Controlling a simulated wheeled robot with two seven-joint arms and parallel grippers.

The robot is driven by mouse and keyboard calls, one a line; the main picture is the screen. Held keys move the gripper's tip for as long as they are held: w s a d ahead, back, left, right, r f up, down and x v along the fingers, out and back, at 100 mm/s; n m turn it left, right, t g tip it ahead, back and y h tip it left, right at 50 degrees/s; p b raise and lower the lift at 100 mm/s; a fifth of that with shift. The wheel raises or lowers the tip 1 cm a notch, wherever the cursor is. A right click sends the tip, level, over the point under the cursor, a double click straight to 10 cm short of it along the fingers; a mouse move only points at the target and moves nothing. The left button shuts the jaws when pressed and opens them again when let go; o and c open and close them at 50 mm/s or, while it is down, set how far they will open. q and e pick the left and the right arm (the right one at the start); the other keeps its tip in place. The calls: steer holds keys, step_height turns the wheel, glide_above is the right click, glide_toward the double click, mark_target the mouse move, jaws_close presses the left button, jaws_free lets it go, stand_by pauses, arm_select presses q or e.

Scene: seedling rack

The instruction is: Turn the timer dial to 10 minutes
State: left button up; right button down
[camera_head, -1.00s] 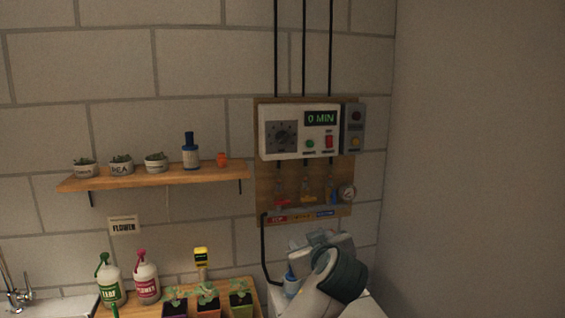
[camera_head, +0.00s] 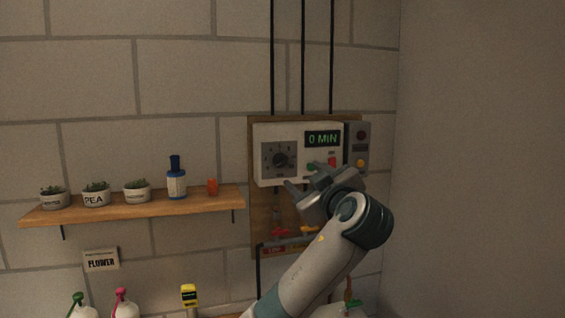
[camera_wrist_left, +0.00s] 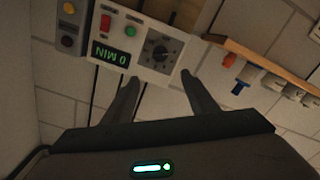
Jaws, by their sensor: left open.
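The timer is a white box (camera_head: 298,174) on a wooden board on the wall. Its dark round dial (camera_head: 280,159) sits on the left of its face, and its green display (camera_head: 323,139) reads 0 MIN. My left gripper (camera_head: 300,178) is open and empty, in front of the box's lower part, below and right of the dial. In the left wrist view, the dial (camera_wrist_left: 159,49) shows upside down, beyond and between the two fingers (camera_wrist_left: 160,88), apart from them. My right gripper is not in view.
A green button (camera_head: 311,167) and a red switch (camera_head: 332,162) are beside the dial, close to my gripper. A grey box (camera_head: 357,147) adjoins on the right. Valves hang below on the board.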

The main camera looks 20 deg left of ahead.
arm_select(q)
steer(key=p, duration=0.4)
glide_toward(281, 161)
steer(key=p+x, duration=0.5)
steer(key=x, duration=0.2)
steer(key=shift+w+r, duration=0.1)
steer(key=shift+r, duration=0.1)
steer(key=shift+x, duration=0.75)
steer(key=shift+f, duration=0.2)
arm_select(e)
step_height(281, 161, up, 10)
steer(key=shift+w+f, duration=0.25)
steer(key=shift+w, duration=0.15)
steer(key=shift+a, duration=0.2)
arm_select(q)
steer(key=c, duration=1.1)
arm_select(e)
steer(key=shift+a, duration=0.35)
